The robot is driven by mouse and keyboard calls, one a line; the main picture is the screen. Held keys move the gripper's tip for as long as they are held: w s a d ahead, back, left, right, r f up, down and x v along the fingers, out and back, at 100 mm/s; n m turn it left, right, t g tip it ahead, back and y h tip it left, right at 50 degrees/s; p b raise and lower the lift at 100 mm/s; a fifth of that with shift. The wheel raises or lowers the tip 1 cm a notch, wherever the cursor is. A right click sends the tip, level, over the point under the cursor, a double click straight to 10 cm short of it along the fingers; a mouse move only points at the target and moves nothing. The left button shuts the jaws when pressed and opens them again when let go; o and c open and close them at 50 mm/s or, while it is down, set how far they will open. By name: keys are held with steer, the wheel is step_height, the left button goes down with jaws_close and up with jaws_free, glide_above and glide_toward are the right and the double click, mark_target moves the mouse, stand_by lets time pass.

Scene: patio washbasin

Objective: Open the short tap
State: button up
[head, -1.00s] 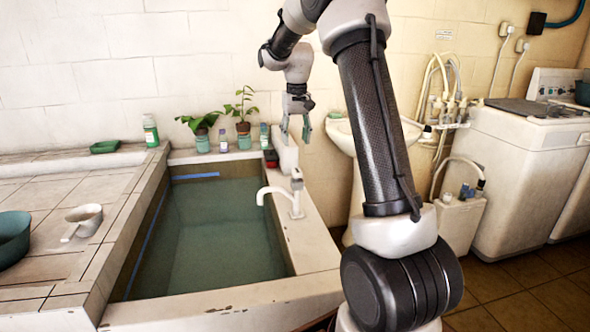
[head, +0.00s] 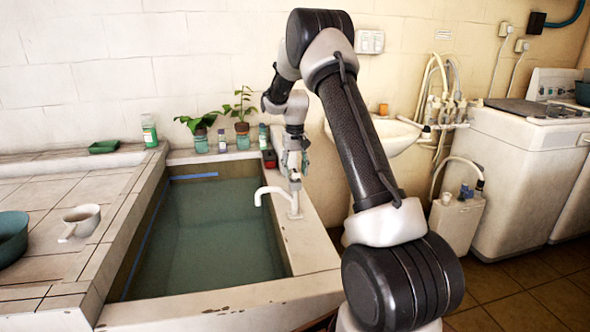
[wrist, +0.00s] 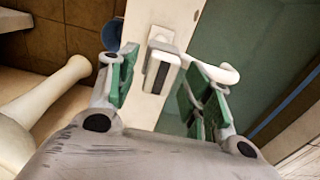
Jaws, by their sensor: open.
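A white tap (head: 277,193) with a bent spout stands on the right ledge of the water-filled basin. Its base and spout show in the head view, but its top is partly hidden by my gripper (head: 294,168). In the wrist view the tap's boxy white and dark grey handle (wrist: 161,66) lies between the green-padded fingers of my gripper (wrist: 164,72), with gaps on both sides. The white spout (wrist: 222,73) shows behind the right finger. My gripper is open and holds nothing. I cannot tell whether any finger touches the tap.
The basin (head: 225,302) holds greenish water. Potted plants (head: 242,110) and small bottles line its back ledge, with a dark red object (head: 270,160) at the back right corner. A white pedestal sink (head: 395,138) stands right of the arm.

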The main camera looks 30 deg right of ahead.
steer(key=shift+c, duration=0.4)
steer(key=c, duration=1)
steer(key=shift+o, duration=0.4)
steer(key=shift+n, duration=0.4)
steer(key=n, duration=1.3)
steer(key=shift+n, duration=2)
